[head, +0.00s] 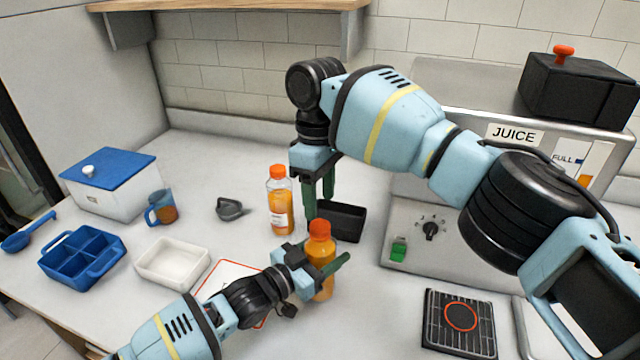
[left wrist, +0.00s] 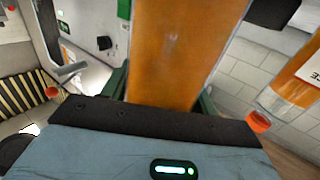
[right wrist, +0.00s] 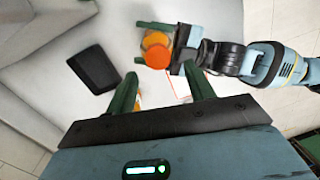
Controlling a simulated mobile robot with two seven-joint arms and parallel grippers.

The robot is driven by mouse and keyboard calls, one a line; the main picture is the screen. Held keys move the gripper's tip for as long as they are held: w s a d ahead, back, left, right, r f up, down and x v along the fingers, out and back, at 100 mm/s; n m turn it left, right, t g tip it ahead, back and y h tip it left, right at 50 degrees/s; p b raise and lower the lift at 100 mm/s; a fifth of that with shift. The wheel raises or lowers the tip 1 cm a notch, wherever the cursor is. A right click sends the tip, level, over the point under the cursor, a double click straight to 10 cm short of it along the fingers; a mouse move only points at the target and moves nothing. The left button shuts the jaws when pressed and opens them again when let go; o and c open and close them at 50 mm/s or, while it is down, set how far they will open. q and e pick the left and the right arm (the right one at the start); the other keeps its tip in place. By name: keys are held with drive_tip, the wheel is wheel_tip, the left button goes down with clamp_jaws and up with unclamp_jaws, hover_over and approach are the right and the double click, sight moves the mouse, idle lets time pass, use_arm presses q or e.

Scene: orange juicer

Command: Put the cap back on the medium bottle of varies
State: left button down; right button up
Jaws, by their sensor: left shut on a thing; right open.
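An orange-filled bottle (head: 322,288) stands at the middle front of the counter with an orange cap (head: 320,228) on its mouth. I cannot tell whether the cap is screwed tight. My left gripper (head: 320,264) is shut around this bottle's body, which fills the middle of the left wrist view (left wrist: 178,50). The right wrist view shows its cap (right wrist: 158,56) from above. A second bottle (head: 280,208) with an orange cap (head: 277,171) and a white label stands behind it. My right gripper (head: 319,204) is open and empty, fingers down, above and behind the held bottle.
A black tray (head: 350,222) lies right of the bottles, before the juicer (head: 400,215). A white dish (head: 150,265), blue divided tray (head: 60,275), mug (head: 161,207), lidded box (head: 105,203) and grey juicer piece (head: 229,208) are left. A red-edged card (head: 228,272) lies near my left arm.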

sight(320, 226)
drive_tip(key=n, duration=0.3)
drive_tip(key=shift+r+n, duration=0.15)
drive_tip(key=shift+n, duration=0.15)
drive_tip(key=n, duration=0.5)
drive_tip(key=shift+r, duration=0.2)
drive_tip(key=n, duration=0.6)
drive_tip(key=shift+r+n+t, duration=0.25)
drive_tip(key=shift+n+t, duration=0.05)
drive_tip(key=n, duration=0.6)
drive_tip(key=shift+s+r+n, duration=0.1)
drive_tip(key=shift+r+n, duration=0.15)
drive_tip(key=shift+n, duration=0.05)
drive_tip(key=n, duration=0.7)
drive_tip(key=shift+r+t, duration=0.25)
drive_tip(key=shift+t, duration=0.05)
drive_tip(key=shift+f, duration=4)
